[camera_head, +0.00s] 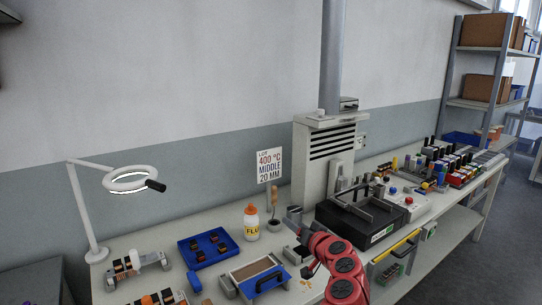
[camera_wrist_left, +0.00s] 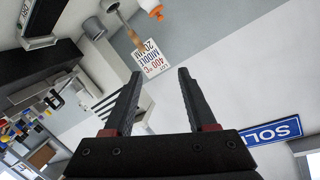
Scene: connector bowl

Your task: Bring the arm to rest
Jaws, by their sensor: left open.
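My left arm (camera_head: 343,280), red, comes up from the bottom of the head view, right of centre. My right gripper is not in view.
The bench (camera_head: 225,225) is crowded. A flux bottle (camera_head: 251,228), a blue tray (camera_head: 227,247) and a framed board (camera_head: 256,279) lie left of the arm. A black case (camera_head: 375,230) and a grey vented unit (camera_head: 316,160) stand to the right. A ring lamp (camera_head: 91,215) stands at far left.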

